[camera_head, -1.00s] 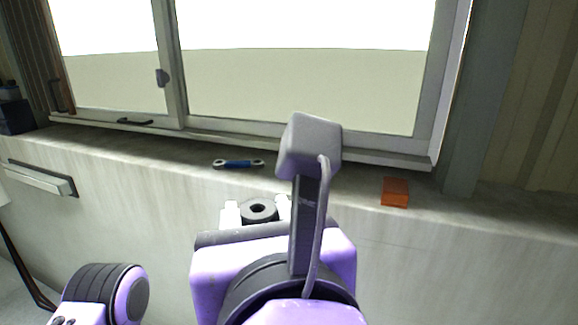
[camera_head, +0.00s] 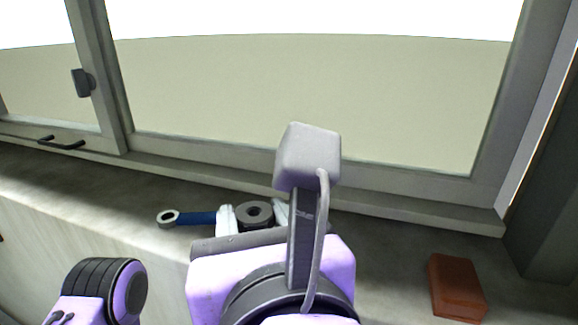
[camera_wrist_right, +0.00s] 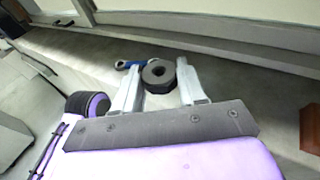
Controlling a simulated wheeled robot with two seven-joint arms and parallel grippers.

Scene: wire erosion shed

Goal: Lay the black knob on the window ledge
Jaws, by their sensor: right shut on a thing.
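In the right wrist view the knob (camera_wrist_right: 158,74) shows between the two pale fingertips (camera_wrist_right: 160,82). The window ledge (camera_head: 390,245) is the grey sill below the window; the knob appears over it, and I cannot tell whether it touches. A purple and black part of my left arm shows at the lower left in the head view, but its gripper is not in view.
A blue-handled ring spanner (camera_head: 195,218) lies on the ledge just left of the knob; it also shows in the wrist view (camera_wrist_right: 130,64). An orange-brown block (camera_head: 456,288) lies at the right. The ledge between gripper and block is clear. The window frame (camera_head: 420,200) bounds the back.

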